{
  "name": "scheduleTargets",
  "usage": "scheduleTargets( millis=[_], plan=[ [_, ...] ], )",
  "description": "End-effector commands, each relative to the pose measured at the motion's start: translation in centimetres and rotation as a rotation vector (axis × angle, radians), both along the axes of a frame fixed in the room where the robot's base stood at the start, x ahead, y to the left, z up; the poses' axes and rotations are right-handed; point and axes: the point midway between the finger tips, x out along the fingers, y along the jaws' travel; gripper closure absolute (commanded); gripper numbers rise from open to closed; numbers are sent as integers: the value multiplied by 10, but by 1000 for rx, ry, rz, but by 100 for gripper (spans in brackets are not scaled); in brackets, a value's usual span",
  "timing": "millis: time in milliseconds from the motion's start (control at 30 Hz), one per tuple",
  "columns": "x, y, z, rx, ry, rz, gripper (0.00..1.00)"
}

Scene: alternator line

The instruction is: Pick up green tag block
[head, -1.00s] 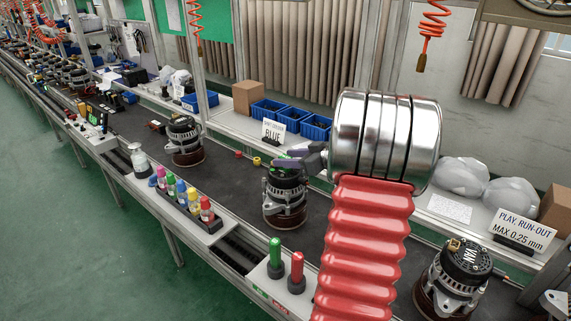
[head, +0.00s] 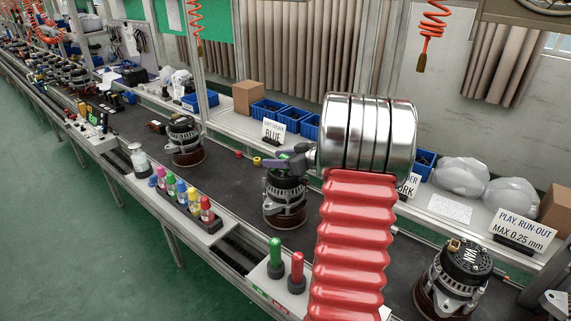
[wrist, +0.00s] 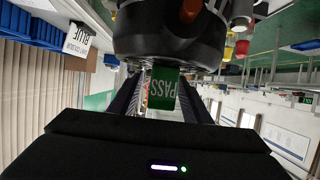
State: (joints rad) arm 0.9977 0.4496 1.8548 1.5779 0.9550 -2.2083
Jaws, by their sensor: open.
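The green tag block (wrist: 164,88), lettered PASS, shows upside down in the wrist view, at the top of a dark alternator (wrist: 168,35). My gripper (wrist: 163,95) has its two dark fingers spread, one on each side of the tag. I cannot tell whether either finger touches it. In the head view my gripper (head: 284,160) is at the top of the middle alternator (head: 285,195). Only a small bit of green shows there, as the fingers mostly hide the tag.
A rack of coloured bottles (head: 205,222) and a box with a green and a red post (head: 275,262) stand along the near edge. Other alternators stand left (head: 185,145) and right (head: 455,280) on the dark belt. A BLUE sign (head: 273,133) and blue bins (head: 290,118) are behind.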

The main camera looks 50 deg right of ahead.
Motion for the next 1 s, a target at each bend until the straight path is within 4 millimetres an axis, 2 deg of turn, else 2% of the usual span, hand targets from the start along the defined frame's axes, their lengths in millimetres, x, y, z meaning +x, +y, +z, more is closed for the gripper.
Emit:
scheduleTargets(
  millis=[233, 833, 1000],
  plan=[
    [0, 0, 0, 0, 0, 0, 56],
    [0, 0, 0, 0, 0, 0, 98],
    [0, 0, 0, 0, 0, 0, 100]
  ],
)
